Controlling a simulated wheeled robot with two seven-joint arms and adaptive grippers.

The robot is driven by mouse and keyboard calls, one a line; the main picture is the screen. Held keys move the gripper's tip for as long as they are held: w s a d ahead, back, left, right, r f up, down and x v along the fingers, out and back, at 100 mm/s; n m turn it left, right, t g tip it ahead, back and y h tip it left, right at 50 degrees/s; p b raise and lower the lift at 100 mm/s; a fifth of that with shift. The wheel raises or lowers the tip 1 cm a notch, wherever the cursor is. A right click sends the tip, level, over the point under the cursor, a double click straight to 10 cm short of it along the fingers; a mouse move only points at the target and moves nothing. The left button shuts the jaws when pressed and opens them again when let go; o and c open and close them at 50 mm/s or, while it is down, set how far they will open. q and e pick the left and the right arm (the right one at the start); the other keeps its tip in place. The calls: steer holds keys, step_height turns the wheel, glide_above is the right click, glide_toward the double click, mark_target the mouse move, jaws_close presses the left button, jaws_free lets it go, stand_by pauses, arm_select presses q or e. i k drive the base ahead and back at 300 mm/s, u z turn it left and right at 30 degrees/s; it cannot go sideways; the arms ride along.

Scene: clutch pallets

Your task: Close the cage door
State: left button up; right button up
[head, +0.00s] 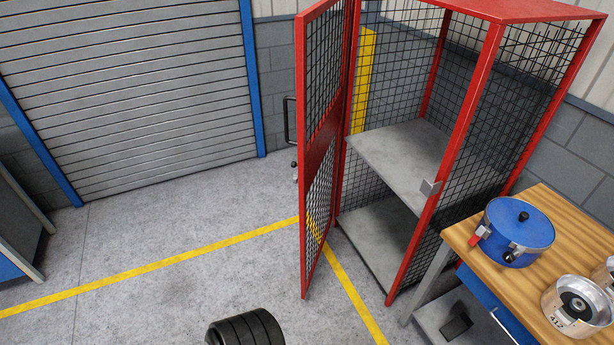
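The red cage (487,90) stands right of centre, with black mesh sides and grey shelves inside. Its red-framed mesh door (320,150) stands wide open, hinged at the cage's left post and swung out toward me. A black bar handle (287,120) is on the door's left-facing side, with a small knob-like part (294,165) below it. A small grey latch plate (430,187) is on the cage's right front post. The front opening is clear, and the visible shelves look empty. Neither gripper shows in the head view.
A wooden-topped workbench (530,285) stands close to the cage at the right, with a blue pot-like part (517,231) and metal parts (577,307) on it. The floor left of the door is free. A black ribbed shape, possibly mine, shows at the bottom edge.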

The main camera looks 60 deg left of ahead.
mark_target(312, 152)
steer(key=u, duration=3)
steer(key=i, duration=2.3)
steer(key=z, duration=2.6)
steer(key=k, duration=0.85)
steer(key=u, duration=0.2)
